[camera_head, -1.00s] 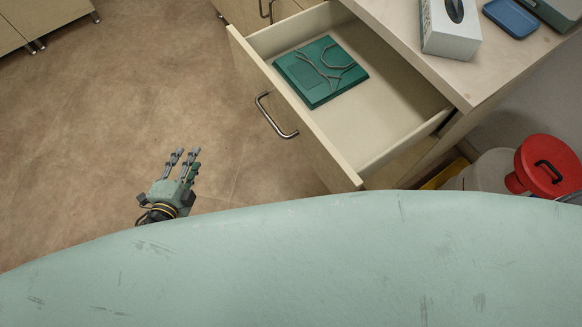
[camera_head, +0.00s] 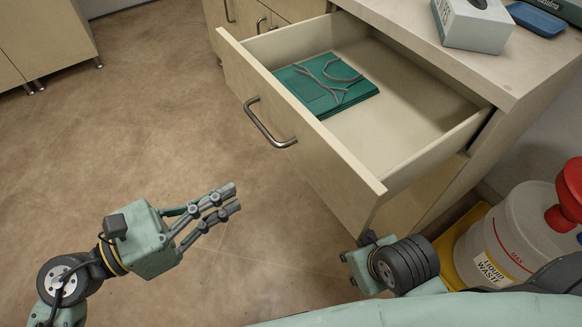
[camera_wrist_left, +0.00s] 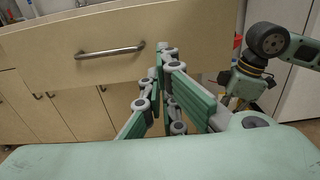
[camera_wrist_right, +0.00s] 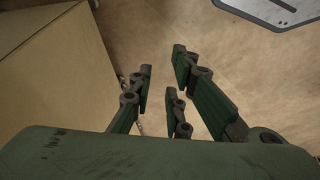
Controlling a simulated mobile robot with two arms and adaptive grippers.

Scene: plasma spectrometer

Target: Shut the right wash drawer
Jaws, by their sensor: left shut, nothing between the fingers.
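The wash drawer (camera_head: 425,160) is pulled well out of the bench in the head view, with its metal handle (camera_head: 268,124) on the wooden front (camera_head: 335,172). A green pad with grey cords (camera_head: 322,84) lies inside. My left gripper (camera_head: 232,198) is shut and empty, in front of the drawer and apart from it. The left wrist view shows its fingertips together (camera_wrist_left: 166,58), with the handle (camera_wrist_left: 110,51) to their left. My right gripper (camera_head: 358,268) is low beside the drawer's near corner, its fingers hidden there. In the right wrist view its fingers (camera_wrist_right: 163,80) are spread and empty.
A liquid waste container (camera_head: 495,240) with a red cap stands in a yellow tray at the right, close to my right wrist. A tissue box (camera_head: 473,25) and blue tray (camera_head: 536,18) are on the benchtop. The floor (camera_head: 150,140) left of the drawer is clear.

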